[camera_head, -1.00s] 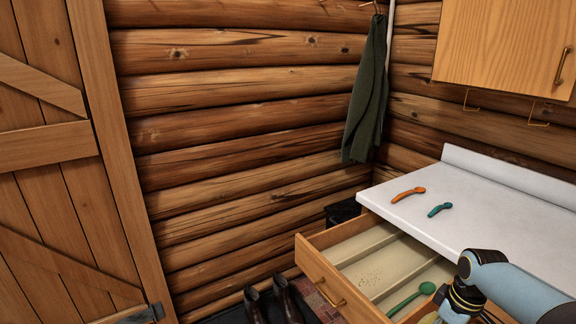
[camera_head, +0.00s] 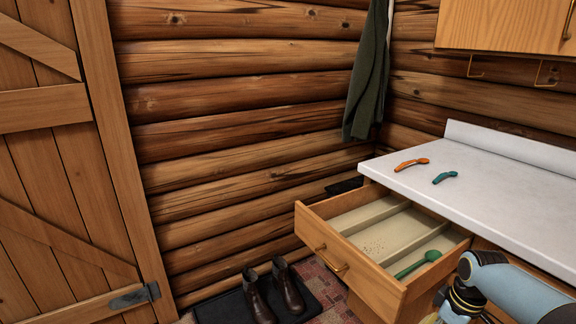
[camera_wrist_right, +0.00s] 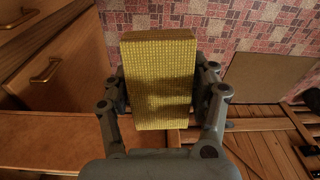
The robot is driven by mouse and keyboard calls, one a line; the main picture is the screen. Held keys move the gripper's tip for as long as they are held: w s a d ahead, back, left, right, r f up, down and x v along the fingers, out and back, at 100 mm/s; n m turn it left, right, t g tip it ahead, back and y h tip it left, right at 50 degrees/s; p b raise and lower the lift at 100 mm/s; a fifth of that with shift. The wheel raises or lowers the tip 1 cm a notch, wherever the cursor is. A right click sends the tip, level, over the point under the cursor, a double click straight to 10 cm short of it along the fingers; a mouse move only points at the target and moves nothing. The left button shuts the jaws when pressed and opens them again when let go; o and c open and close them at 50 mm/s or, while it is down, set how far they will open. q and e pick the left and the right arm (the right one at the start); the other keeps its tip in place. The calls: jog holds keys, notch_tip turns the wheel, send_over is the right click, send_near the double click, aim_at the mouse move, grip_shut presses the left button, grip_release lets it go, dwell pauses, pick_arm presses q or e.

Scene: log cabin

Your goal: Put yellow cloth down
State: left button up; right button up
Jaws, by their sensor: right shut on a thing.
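The yellow cloth (camera_wrist_right: 160,80) is a thick, textured yellow block in the right wrist view. My right gripper (camera_wrist_right: 162,92) is shut on it, with a finger on either side. In the head view only my right arm and wrist show at the lower right, and the cloth is out of that picture. My left gripper does not show.
An open drawer (camera_head: 322,262) holds a green spoon (camera_head: 418,264) and crumbs. Dark boots (camera_head: 288,287) stand on a mat. A green garment (camera_head: 368,85) hangs behind.

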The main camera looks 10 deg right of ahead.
notch_tip(320, 180, down, 12)
jog(key=b, duration=0.9)
jog(key=shift+s, duration=0.35)
